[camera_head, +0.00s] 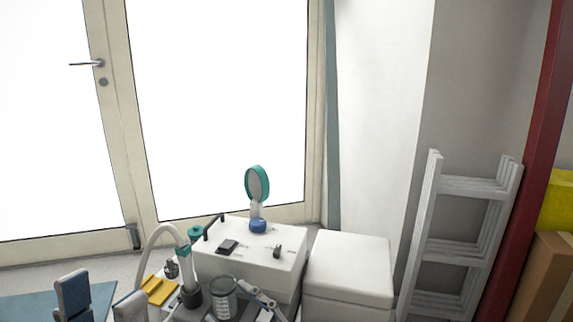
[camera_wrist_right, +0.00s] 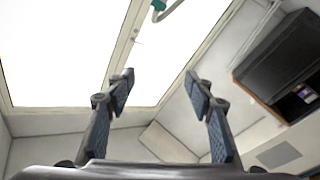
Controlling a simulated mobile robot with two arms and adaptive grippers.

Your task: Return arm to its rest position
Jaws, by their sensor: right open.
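A white compressor box (camera_head: 256,258) carries a teal-rimmed round mirror (camera_head: 258,184). A white box (camera_head: 348,264) and white ladder-like frames (camera_head: 465,230) stand right.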

